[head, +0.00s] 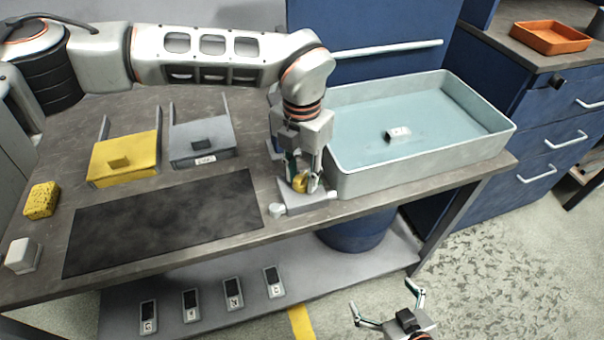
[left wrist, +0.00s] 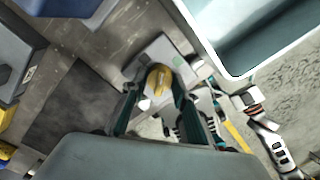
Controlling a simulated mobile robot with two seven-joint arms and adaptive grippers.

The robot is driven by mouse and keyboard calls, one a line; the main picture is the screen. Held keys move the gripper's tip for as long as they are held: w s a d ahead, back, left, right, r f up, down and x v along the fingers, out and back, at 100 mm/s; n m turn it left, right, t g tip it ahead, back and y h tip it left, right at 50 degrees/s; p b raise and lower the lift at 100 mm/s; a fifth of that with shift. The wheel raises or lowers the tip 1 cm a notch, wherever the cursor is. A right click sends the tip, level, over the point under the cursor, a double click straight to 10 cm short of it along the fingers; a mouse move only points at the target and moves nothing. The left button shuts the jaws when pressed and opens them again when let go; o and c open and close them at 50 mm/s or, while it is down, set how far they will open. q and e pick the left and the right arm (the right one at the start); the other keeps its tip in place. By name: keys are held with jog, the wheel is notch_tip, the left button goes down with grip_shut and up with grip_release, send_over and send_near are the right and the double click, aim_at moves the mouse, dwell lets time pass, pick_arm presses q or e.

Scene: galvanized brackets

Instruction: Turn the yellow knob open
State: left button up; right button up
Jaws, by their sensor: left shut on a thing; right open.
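The yellow knob (head: 300,182) sits on a light grey base plate (head: 308,202) at the front edge of the bench, just left of the basin. My left gripper (head: 303,178) reaches down from above, its fingers shut on the knob and partly hiding it. In the left wrist view the knob (left wrist: 157,80) shows between the two fingers, above the pale plate (left wrist: 165,52). My right gripper (head: 392,308) is open and empty, low in front of the bench at the bottom of the head view.
A dark mat (head: 165,222), yellow bin (head: 125,160), grey bin (head: 203,145) and yellow sponge (head: 41,201) lie left. A blue tub (head: 357,235) is below.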

aim_at(302, 176)
pick_arm(q)
jog(key=m, duration=0.3)
jog(key=shift+r+m, duration=0.1)
jog(key=shift+m, duration=2)
jog(key=o, duration=1.1)
notch_tip(302, 176, up, 12)
